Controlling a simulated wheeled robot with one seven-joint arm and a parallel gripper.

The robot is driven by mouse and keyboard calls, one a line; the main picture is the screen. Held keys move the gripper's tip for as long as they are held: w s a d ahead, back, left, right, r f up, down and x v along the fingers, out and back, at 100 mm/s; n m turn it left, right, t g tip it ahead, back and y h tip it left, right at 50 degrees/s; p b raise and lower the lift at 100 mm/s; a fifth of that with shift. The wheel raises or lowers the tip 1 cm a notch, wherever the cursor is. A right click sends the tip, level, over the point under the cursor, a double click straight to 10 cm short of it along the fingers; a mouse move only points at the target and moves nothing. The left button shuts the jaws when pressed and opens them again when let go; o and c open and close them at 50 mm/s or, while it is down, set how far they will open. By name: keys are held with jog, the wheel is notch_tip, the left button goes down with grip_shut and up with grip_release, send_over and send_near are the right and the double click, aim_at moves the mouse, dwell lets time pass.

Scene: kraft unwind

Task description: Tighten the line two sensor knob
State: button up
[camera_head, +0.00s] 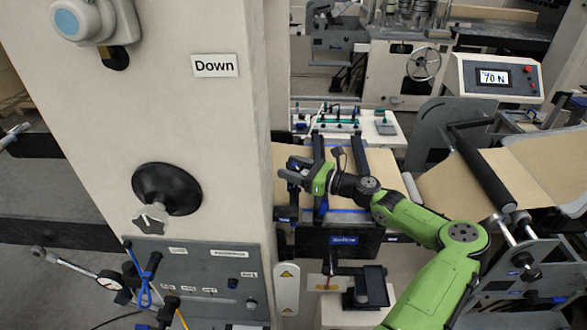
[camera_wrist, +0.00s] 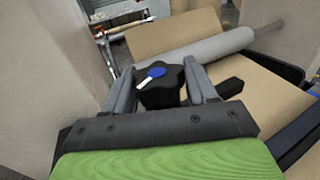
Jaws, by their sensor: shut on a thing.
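A black lobed knob (camera_wrist: 168,98) with a blue and white mark on its top sits between the two fingers of my gripper (camera_wrist: 158,84) in the wrist view. The fingers are shut on its sides. No label shows on it, so I cannot tell which line it belongs to. In the head view my gripper (camera_head: 293,171) is at the end of the green arm, beside the pale column and above the brown web. The knob cannot be made out there.
The pale column (camera_head: 165,85) with a "Down" sign (camera_head: 215,65) stands close left of my gripper. Brown web (camera_head: 380,160) runs below it. A grey roller (camera_wrist: 205,52) lies beyond the knob. A display (camera_head: 494,77) reading 70 N stands at right.

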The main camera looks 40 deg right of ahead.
jog(key=shift+a+f+n+g+y, duration=0.1)
jog(key=shift+f+n+g+y, duration=0.05)
jog(key=shift+n+g+y, duration=0.75)
jog(key=shift+f+n+g+y, duration=0.1)
jog(key=shift+n+g+y, duration=0.5)
jog(key=shift+y, duration=0.5)
jog(key=o, duration=0.9)
jog(key=shift+r, duration=0.1)
jog(key=shift+s, duration=0.1)
jog(key=b+v, duration=0.2)
jog(key=v, duration=1.3)
jog(key=shift+d+b, duration=0.35)
jog(key=shift+o, duration=0.4)
